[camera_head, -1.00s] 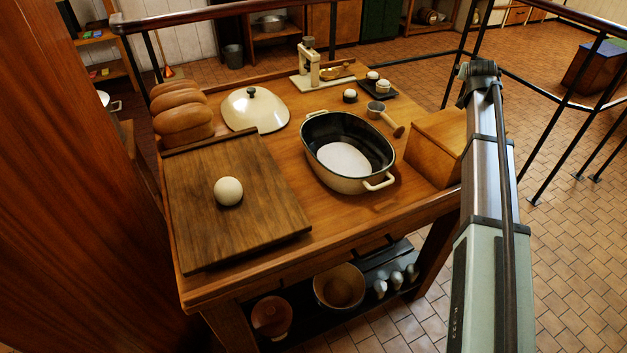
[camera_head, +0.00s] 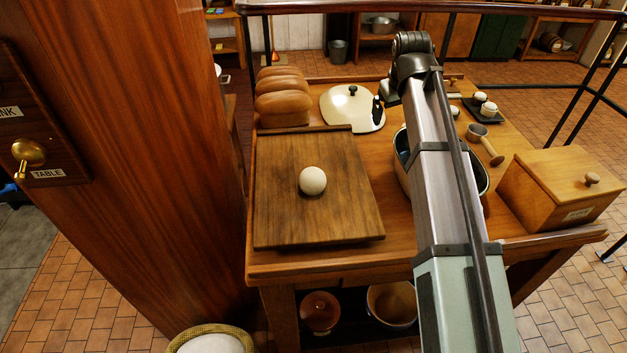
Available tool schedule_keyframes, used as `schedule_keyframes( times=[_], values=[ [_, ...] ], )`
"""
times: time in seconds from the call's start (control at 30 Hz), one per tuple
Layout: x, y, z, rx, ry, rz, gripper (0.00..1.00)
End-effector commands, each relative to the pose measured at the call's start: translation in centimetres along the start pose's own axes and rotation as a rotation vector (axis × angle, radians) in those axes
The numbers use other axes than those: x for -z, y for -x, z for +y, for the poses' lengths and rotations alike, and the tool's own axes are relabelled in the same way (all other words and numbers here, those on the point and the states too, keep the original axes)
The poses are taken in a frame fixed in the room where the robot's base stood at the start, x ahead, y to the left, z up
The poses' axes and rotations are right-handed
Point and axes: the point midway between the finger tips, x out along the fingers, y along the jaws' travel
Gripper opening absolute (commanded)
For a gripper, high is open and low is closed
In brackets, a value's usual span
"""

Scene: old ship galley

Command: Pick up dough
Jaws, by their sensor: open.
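A pale, round ball of dough (camera_head: 312,180) sits on the dark wooden board (camera_head: 280,225) at the left of the table. My arm reaches over the right part of the table. My gripper (camera_head: 379,108) hangs at the arm's far end, in front of the cream lid, up and right of the dough and apart from it. It is small and dark here; it is open and I see nothing in it.
Bread loaves (camera_head: 283,98) lie behind the board, with the cream lid (camera_head: 345,104) beside them. My arm partly hides the oval roasting pan (camera_head: 401,160). A wooden box (camera_head: 530,194) stands at the right. A wooden post (camera_head: 150,150) rises left of the table.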

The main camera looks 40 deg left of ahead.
Motion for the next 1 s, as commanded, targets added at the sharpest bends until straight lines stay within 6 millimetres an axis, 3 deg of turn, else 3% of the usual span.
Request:
schedule_keyframes(
  times=[0.03, 0.2, 0.4, 0.5, 0.67, 1.0],
  values=[
    [-0.1, 0.9, -3.1, 0.029, 0.062, -0.026, 1.00],
    [-1.2, 3.5, -11.7, 0.126, 0.262, -0.123, 1.00],
    [-3.1, 6.5, -19.0, 0.215, 0.456, -0.213, 1.00],
    [-3.9, 7.5, -21.1, 0.242, 0.517, -0.241, 1.00],
    [-4.6, 8.1, -22.6, 0.262, 0.562, -0.262, 1.00],
    [-6.3, 3.5, -23.5, 0.264, 0.564, -0.266, 1.00]
  ],
)
